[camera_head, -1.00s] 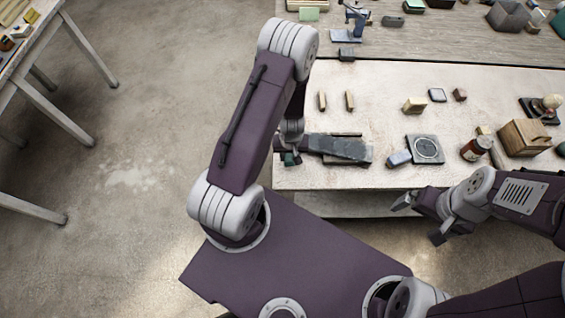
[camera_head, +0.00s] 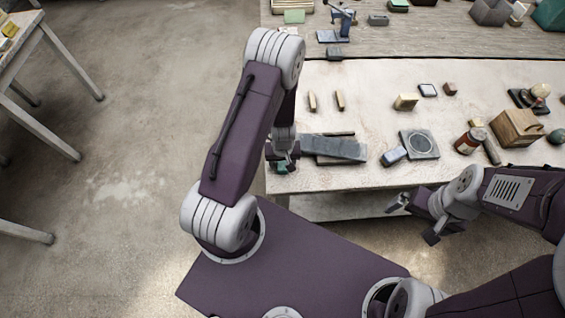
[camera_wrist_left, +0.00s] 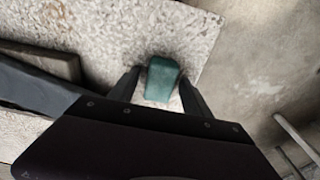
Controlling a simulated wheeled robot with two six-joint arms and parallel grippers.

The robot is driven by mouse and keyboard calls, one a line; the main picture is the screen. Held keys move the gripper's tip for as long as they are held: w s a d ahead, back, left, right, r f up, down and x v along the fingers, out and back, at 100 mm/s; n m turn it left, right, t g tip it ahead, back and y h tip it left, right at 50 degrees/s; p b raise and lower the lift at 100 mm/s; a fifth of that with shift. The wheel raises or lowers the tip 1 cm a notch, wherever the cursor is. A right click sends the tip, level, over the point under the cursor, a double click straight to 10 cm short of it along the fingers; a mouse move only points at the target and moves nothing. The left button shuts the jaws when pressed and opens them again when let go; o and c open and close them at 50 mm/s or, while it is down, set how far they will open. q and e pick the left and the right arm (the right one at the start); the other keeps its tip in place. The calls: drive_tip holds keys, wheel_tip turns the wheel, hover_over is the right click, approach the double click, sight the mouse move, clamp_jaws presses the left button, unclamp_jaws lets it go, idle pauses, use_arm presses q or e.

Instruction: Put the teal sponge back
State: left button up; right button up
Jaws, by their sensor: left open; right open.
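The teal sponge (camera_wrist_left: 162,80) lies at the corner of the pale worktop in the left wrist view. In the head view it shows as a small teal patch (camera_head: 281,168) at the near left corner, partly hidden by my gripper. My left gripper (camera_head: 283,162) is open above that corner. In the left wrist view its fingers (camera_wrist_left: 158,92) stand on either side of the sponge, with a gap visible on each side. My right gripper (camera_head: 414,220) is open and empty off the table's front edge.
A grey slab (camera_head: 340,149) lies just right of the left gripper. Bare floor lies left of the table.

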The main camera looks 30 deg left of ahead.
use_arm(q)
wheel_tip(320, 180, up, 12)
drive_tip(key=s+p, duration=0.1)
drive_tip(key=p, duration=0.7)
wheel_tip(320, 180, up, 11)
drive_tip(key=m+h, duration=0.1)
drive_tip(key=m, duration=0.2)
hover_over(283, 167)
drive_tip(key=d, duration=0.4)
drive_tip(key=s+r+m, duration=0.3)
drive_tip(key=s+r, duration=0.3)
drive_tip(key=s, duration=0.2)
wheel_tip(283, 167, down, 12)
drive_tip(key=w+b, duration=0.1)
drive_tip(key=b, duration=1)
drive_tip(key=shift+b, duration=0.3)
drive_tip(key=shift+r, duration=0.1)
